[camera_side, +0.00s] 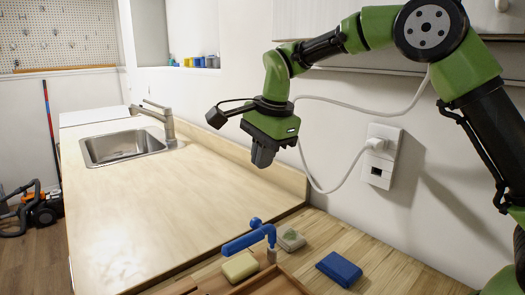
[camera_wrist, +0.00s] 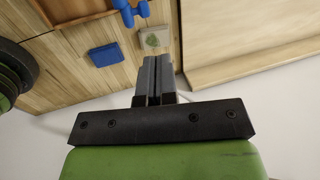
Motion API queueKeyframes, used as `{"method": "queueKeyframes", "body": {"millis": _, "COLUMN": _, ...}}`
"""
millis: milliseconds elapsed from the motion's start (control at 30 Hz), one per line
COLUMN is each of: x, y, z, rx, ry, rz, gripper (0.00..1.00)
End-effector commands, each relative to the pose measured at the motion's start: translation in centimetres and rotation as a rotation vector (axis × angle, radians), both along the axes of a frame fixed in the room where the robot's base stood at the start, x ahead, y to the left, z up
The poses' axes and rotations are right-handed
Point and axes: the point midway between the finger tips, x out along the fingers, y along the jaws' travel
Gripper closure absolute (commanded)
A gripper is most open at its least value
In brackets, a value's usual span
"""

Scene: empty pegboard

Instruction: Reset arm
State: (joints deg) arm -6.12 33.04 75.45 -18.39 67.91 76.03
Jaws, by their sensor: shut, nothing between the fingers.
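My green and black arm reaches in from the right in the side view. My gripper (camera_side: 262,158) hangs in the air above the back edge of the counter, pointing down. It is shut and empty. In the wrist view my gripper's fingers (camera_wrist: 153,72) lie together side by side, with nothing between them. No object touches it.
Below on the wooden worktop are a blue faucet-like piece (camera_side: 250,240), a yellow sponge (camera_side: 240,267), a grey-green block (camera_side: 291,239) and a blue block (camera_side: 339,269). A wall socket (camera_side: 381,157) with a white cable is behind. The counter (camera_side: 170,215) by the sink (camera_side: 122,147) is clear.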

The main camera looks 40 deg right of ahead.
Motion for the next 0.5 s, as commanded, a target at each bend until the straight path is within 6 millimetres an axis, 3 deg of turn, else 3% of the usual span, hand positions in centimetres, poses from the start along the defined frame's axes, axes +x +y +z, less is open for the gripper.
{"method": "queueKeyframes", "body": {"millis": 333, "x": -0.5, "y": -0.2, "z": 1.8, "rx": -0.002, "ry": -0.013, "rz": 0.033, "gripper": 1.00}}
{"method": "queueKeyframes", "body": {"millis": 500, "x": -4.3, "y": -0.7, "z": 5.3, "rx": -0.024, "ry": -0.086, "rz": 0.218, "gripper": 1.00}}
